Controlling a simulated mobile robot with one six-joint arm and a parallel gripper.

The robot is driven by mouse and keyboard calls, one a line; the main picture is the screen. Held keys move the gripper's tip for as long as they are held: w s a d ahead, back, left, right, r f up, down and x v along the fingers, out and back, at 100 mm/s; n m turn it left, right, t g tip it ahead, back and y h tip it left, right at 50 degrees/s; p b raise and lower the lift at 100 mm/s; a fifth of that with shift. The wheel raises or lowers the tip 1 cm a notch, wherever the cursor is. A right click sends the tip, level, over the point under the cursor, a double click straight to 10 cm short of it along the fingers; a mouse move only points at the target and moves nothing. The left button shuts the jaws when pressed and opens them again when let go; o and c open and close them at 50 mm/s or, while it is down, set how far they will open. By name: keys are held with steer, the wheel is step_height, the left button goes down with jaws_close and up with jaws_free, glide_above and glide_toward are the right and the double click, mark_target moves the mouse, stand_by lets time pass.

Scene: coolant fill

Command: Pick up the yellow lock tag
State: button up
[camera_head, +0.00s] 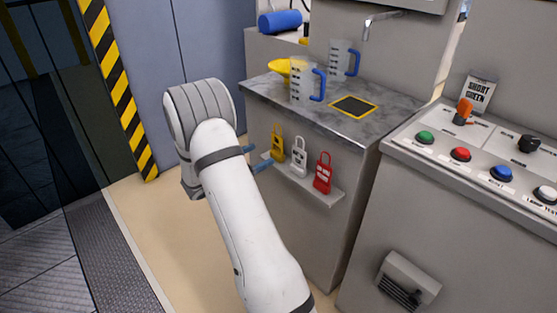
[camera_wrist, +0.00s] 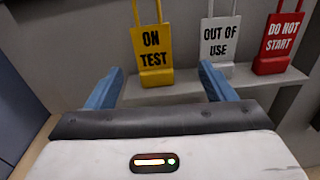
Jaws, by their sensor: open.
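The yellow lock tag (camera_head: 278,146) stands upright on a small shelf on the front of the grey counter, leftmost of three tags. In the wrist view the yellow tag (camera_wrist: 153,50) reads "ON TEST" and stands ahead of my gripper, between the lines of its fingers. My gripper (camera_head: 257,160) is open and empty, just left of and in front of the yellow tag. In the wrist view its two blue fingers (camera_wrist: 162,85) are spread apart, the tag's base a little beyond them. I cannot tell the exact gap to the tag.
A white tag (camera_head: 299,160) reading "OUT OF USE" and a red tag (camera_head: 323,173) reading "DO NOT START" stand to the right on the same shelf (camera_head: 310,186). Above, the counter (camera_head: 335,118) holds two clear jugs (camera_head: 303,82) and a yellow funnel (camera_head: 280,66).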

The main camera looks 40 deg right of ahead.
mark_target(277, 146)
steer(key=shift+n, duration=0.3)
steer(key=d, duration=0.2)
steer(key=w+d+b, duration=0.1)
steer(key=d, duration=0.2)
steer(key=d+f, duration=0.1)
steer(key=d, duration=0.2)
steer(key=shift+w+b, duration=0.25)
steer(key=shift+b, duration=0.1)
steer(key=shift+c, duration=0.3)
steer(key=c, duration=1)
